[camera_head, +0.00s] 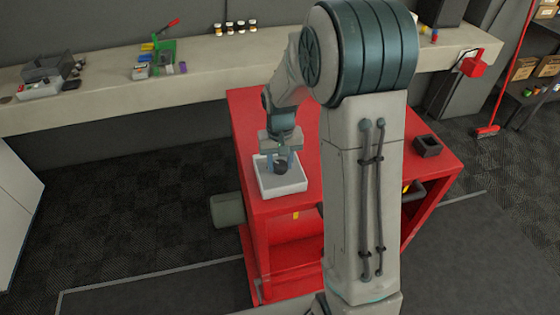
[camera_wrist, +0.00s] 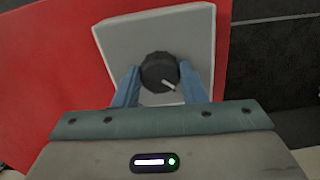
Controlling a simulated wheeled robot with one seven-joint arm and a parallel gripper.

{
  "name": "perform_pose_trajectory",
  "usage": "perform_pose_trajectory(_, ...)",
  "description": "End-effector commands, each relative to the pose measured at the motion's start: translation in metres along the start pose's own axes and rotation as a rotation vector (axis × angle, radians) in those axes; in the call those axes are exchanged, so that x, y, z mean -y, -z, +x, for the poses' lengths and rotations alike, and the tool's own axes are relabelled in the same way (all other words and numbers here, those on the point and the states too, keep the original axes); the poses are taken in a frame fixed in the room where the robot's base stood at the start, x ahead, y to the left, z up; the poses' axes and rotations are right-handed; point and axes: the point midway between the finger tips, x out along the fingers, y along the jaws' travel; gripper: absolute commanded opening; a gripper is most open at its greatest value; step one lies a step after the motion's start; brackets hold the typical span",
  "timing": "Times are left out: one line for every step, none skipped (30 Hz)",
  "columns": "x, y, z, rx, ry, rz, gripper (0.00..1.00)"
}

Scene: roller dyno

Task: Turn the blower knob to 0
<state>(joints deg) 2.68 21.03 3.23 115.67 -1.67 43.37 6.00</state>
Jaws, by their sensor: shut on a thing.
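The black blower knob (camera_wrist: 159,72) sits on a light grey box and has a white pointer mark on its lower right side, aimed down and to the right in the wrist view. The grey box (camera_head: 290,186) lies on the red cart's top at its front left corner. My gripper (camera_head: 280,165) points down over the box. In the wrist view its two blue fingers (camera_wrist: 160,80) stand on the left and right of the knob and are shut on it. No scale marks or numbers around the knob can be made out.
The red cart (camera_head: 248,125) stands before a long pale bench (camera_head: 110,88) with tools and small jars. A dark square tray (camera_head: 428,146) lies on the cart's right side. A greenish cylinder (camera_head: 227,210) is beside the cart's left side. My arm hides the cart's middle.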

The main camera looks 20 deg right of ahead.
Motion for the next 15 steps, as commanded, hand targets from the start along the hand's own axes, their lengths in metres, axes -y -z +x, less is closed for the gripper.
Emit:
perform_pose_trajectory(-0.0003, 0.0004, 0.0010, -0.002, 0.000, -0.034, 0.15)
perform_pose_trajectory(-0.0004, 0.0003, 0.0009, -0.002, 0.000, -0.053, 0.15)
perform_pose_trajectory(-0.0006, 0.0004, 0.0007, -0.002, 0.000, -0.079, 0.15)
perform_pose_trajectory(-0.0007, 0.0004, 0.0006, -0.002, 0.000, -0.098, 0.15)
perform_pose_trajectory(-0.0009, 0.0004, 0.0005, -0.002, 0.000, -0.114, 0.15)
perform_pose_trajectory(-0.0009, 0.0005, 0.0004, -0.002, 0.000, -0.136, 0.15)
perform_pose_trajectory(-0.0009, 0.0005, 0.0003, -0.002, 0.000, -0.150, 0.15)
perform_pose_trajectory(-0.0008, 0.0005, 0.0002, -0.002, 0.000, -0.165, 0.15)
perform_pose_trajectory(-0.0007, 0.0005, 0.0001, -0.002, 0.000, -0.181, 0.15)
perform_pose_trajectory(-0.0007, 0.0005, 0.0001, -0.002, 0.000, -0.193, 0.15)
perform_pose_trajectory(-0.0006, 0.0005, 0.0000, -0.002, 0.000, -0.202, 0.15)
perform_pose_trajectory(-0.0005, 0.0005, -0.0001, -0.002, 0.000, -0.214, 0.15)
perform_pose_trajectory(-0.0005, 0.0005, -0.0002, -0.002, 0.000, -0.222, 0.15)
perform_pose_trajectory(-0.0005, 0.0004, -0.0002, -0.002, 0.000, -0.229, 0.15)
perform_pose_trajectory(-0.0005, 0.0004, -0.0003, -0.002, 0.000, -0.235, 0.15)
